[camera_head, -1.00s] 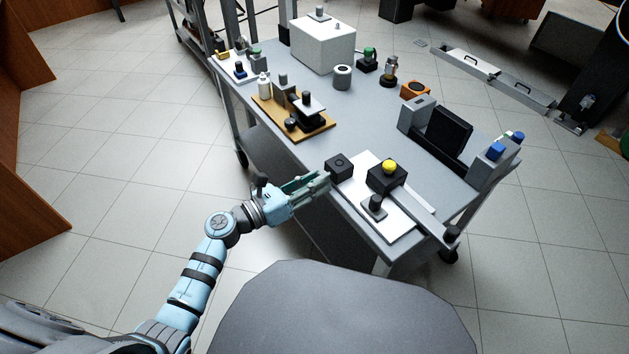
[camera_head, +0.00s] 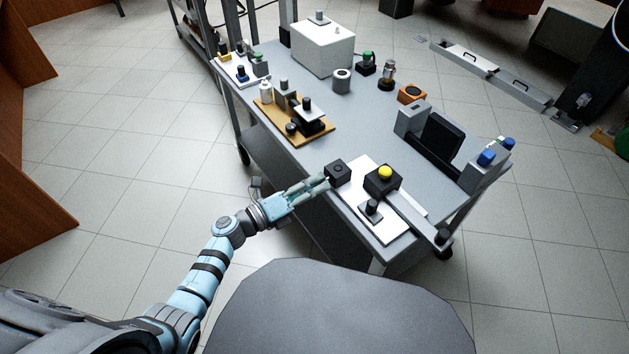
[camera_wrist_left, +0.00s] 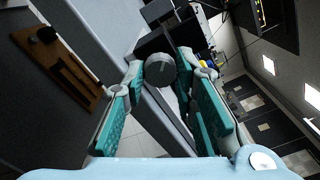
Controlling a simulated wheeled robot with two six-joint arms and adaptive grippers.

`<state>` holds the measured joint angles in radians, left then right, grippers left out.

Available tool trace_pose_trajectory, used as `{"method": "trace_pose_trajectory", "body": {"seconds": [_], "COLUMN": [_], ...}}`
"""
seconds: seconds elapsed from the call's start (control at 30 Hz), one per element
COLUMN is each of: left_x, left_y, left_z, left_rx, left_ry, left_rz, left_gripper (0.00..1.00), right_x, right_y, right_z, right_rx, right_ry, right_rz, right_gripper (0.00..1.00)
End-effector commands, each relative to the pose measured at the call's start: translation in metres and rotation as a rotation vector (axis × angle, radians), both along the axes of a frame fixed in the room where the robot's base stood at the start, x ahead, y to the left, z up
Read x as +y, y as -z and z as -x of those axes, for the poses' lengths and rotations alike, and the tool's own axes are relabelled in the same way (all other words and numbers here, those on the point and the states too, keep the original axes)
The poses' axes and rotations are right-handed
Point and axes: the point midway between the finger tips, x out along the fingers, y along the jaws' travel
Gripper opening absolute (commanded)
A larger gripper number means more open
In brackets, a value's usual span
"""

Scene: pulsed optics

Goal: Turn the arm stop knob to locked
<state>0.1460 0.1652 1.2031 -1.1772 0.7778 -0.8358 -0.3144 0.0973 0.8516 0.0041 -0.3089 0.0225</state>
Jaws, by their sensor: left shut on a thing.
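The arm stop knob shows in the left wrist view as a dark grey round knob (camera_wrist_left: 160,70) on the side of a black box (camera_wrist_left: 165,35). In the head view that black box (camera_head: 338,171) sits at the near left edge of a white base plate (camera_head: 352,199) on the cart. My left gripper (camera_head: 326,184) reaches the box's left side, its fingers on either side of the knob and closed on it. The knob is hidden in the head view, and I cannot read its setting. My right gripper is not in view.
A black block with a yellow cap (camera_head: 385,173) and a grey arm (camera_head: 415,215) stands beside the box. A dark post (camera_head: 371,207) is on the plate's near side. A tan board (camera_head: 318,137) with parts lies farther back on the grey cart top (camera_head: 360,125). The floor at left is clear.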

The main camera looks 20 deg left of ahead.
Motion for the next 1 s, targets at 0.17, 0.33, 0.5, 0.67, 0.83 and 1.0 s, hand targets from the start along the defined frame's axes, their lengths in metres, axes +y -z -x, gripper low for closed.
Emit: {"method": "trace_pose_trajectory", "body": {"seconds": [0.17,0.33,0.5,0.67,0.83,1.0], "left_x": [0.0,0.0,0.0,-0.001,-0.001,-0.001], "left_y": [-0.001,-0.001,-0.001,0.0,0.001,0.001], "left_z": [0.001,0.001,0.001,0.001,0.001,0.001], "left_rx": [0.107,0.21,0.307,0.386,0.448,0.485], "left_ry": [0.001,0.0,0.001,0.001,0.001,0.001], "left_rz": [0.126,0.249,0.367,0.461,0.536,0.581], "left_gripper": [0.0,0.0,0.0,0.0,0.0,0.0], "right_x": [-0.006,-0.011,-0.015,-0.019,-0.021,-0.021], "right_y": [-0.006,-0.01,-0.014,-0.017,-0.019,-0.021], "right_z": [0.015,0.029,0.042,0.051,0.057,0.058], "right_rx": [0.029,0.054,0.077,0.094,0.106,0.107], "right_ry": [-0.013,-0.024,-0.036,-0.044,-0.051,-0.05], "right_rz": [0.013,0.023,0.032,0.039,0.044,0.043], "right_gripper": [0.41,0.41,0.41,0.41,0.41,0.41]}}
